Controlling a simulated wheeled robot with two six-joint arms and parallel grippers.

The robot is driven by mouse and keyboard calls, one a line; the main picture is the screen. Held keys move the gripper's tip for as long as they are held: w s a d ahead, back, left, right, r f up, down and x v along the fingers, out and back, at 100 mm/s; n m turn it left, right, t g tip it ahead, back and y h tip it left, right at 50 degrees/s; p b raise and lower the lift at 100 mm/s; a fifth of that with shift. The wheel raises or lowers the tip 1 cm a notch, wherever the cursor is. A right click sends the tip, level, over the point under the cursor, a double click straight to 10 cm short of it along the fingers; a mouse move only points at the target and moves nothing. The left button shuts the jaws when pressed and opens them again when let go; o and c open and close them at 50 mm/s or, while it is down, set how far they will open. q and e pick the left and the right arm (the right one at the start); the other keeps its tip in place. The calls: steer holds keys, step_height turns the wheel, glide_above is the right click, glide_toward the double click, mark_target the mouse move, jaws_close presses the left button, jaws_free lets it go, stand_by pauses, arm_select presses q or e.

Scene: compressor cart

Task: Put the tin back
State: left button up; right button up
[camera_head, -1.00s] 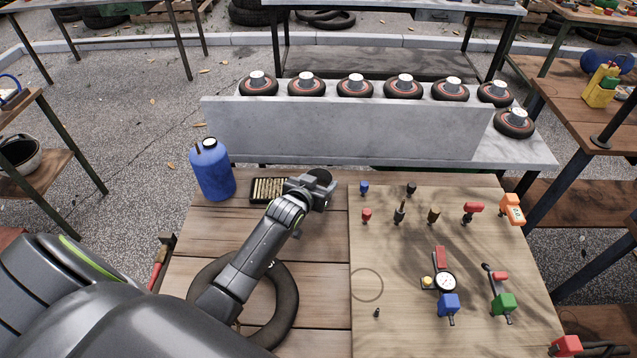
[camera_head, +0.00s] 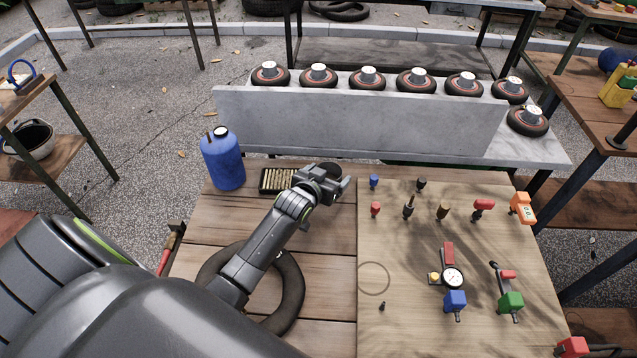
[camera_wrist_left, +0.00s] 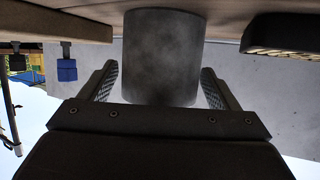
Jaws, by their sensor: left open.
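The tin shows in the left wrist view as a plain dark grey cylinder (camera_wrist_left: 162,55) standing on the table, which is upside down in that view. In the head view only its dark round top (camera_head: 325,169) shows behind my left gripper (camera_head: 336,184), to the right of the cartridge tray. My left gripper is open, with one finger on each side of the tin (camera_wrist_left: 160,75); a gap shows at the left finger, and the right finger looks close to it. A thin ring outline (camera_head: 373,278) is on the pale board (camera_head: 400,335). My right gripper is not in view.
A blue bottle (camera_head: 223,160) and a black tray of brass-coloured pieces (camera_head: 278,180) stand left of the tin. A black tyre (camera_head: 290,290) lies under my left arm. Several small tools stand on the board. A grey upright slab (camera_head: 350,125) rises behind.

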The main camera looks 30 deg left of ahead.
arm_select(q)
steer(key=v, duration=1.1)
steer(key=shift+s, duration=0.3)
